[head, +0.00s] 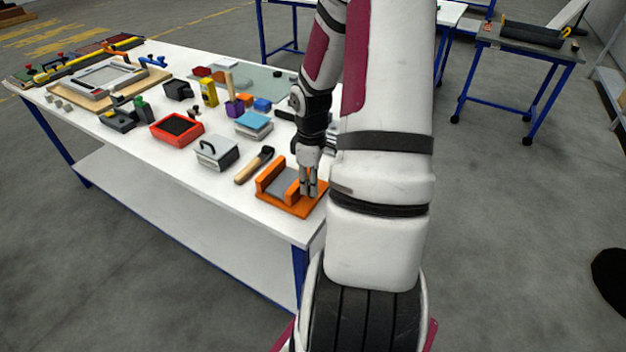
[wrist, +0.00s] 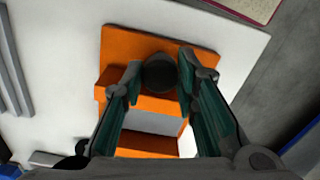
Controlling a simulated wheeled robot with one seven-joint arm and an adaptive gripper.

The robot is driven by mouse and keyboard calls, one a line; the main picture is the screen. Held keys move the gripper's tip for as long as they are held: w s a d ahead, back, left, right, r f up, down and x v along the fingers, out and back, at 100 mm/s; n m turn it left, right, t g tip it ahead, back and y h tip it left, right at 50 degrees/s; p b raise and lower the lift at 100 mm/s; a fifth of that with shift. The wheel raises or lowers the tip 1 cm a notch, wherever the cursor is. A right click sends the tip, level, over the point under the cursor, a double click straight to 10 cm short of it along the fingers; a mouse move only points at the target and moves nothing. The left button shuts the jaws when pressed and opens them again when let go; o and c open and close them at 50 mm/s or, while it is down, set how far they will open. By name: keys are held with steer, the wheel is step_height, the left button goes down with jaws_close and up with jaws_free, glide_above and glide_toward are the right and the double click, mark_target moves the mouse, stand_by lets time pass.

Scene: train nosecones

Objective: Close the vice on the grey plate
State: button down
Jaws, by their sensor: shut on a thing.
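The orange vice (head: 274,180) sits at the near right corner of the white table; it also shows in the wrist view (wrist: 120,45). The grey plate (head: 284,184) lies in the vice between its orange blocks, and part of it shows in the wrist view (wrist: 155,122). My gripper (head: 309,188) points down at the right side of the vice. In the wrist view its green-lined fingers (wrist: 160,68) are either side of a dark round knob (wrist: 159,74) on the vice and shut on it. The fingers hide part of the vice's right side.
A wooden-handled tool (head: 254,165) lies left of the vice. A grey box with a handle (head: 216,152), a blue-topped block (head: 254,124) and a red tray (head: 176,130) stand further back. The table's front and right edges are close to the vice.

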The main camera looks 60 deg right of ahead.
steer(key=shift+m, duration=1.3)
steer(key=c, duration=1.5)
jaws_free()
steer(key=shift+c, duration=0.2)
step_height(320, 180, up, 12)
steer(key=shift+o, duration=0.3)
